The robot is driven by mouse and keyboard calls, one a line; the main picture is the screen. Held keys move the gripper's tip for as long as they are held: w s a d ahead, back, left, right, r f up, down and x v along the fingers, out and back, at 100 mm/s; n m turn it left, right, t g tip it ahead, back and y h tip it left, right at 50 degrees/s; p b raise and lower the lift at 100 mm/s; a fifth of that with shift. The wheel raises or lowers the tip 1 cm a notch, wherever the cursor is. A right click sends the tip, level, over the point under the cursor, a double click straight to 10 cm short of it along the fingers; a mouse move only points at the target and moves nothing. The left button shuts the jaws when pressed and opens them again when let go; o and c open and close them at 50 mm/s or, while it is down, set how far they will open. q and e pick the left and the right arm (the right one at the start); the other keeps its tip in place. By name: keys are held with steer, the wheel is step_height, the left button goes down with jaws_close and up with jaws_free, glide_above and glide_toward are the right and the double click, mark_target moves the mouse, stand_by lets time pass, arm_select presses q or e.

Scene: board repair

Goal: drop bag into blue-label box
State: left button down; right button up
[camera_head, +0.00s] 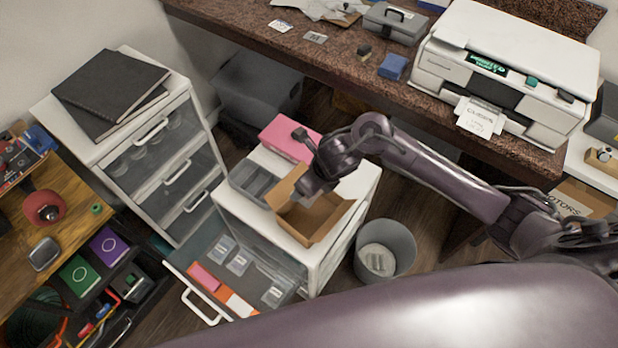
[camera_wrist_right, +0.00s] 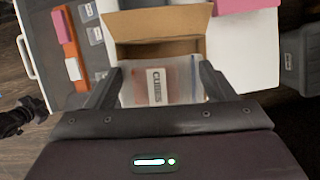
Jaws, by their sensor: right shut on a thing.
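My right gripper (camera_head: 304,200) is over the open top of a small cardboard box (camera_head: 328,226) on the white drawer unit. In the right wrist view, this gripper (camera_wrist_right: 160,72) is shut on a clear bag (camera_wrist_right: 182,88) with a white and red label, its print too small to read surely. The bag hangs between the fingers in front of the box (camera_wrist_right: 155,22), overlapping its near edge. I cannot tell how far the bag reaches inside. No blue label shows on this box; its outer front is partly hidden.
The drawer unit has an open drawer (camera_head: 215,312) holding small packets. A pink box (camera_head: 290,136) and a grey tray (camera_head: 252,180) stand close behind and left of the cardboard box. A waste bin (camera_head: 385,243) stands right of the unit. A granite counter (camera_head: 290,45) runs behind.

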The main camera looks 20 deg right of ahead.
mark_target(320, 194)
steer(key=shift+f+b, duration=4.15)
steer(key=shift+f, duration=0.85)
steer(key=o, duration=1)
steer(key=shift+r, duration=0.1)
steer(key=p+v, duration=0.1)
steer(key=v, duration=0.6)
steer(key=shift+s+d+r+p, duration=0.1)
steer(key=shift+r+p, duration=0.15)
steer(key=shift+p, duration=0.1)
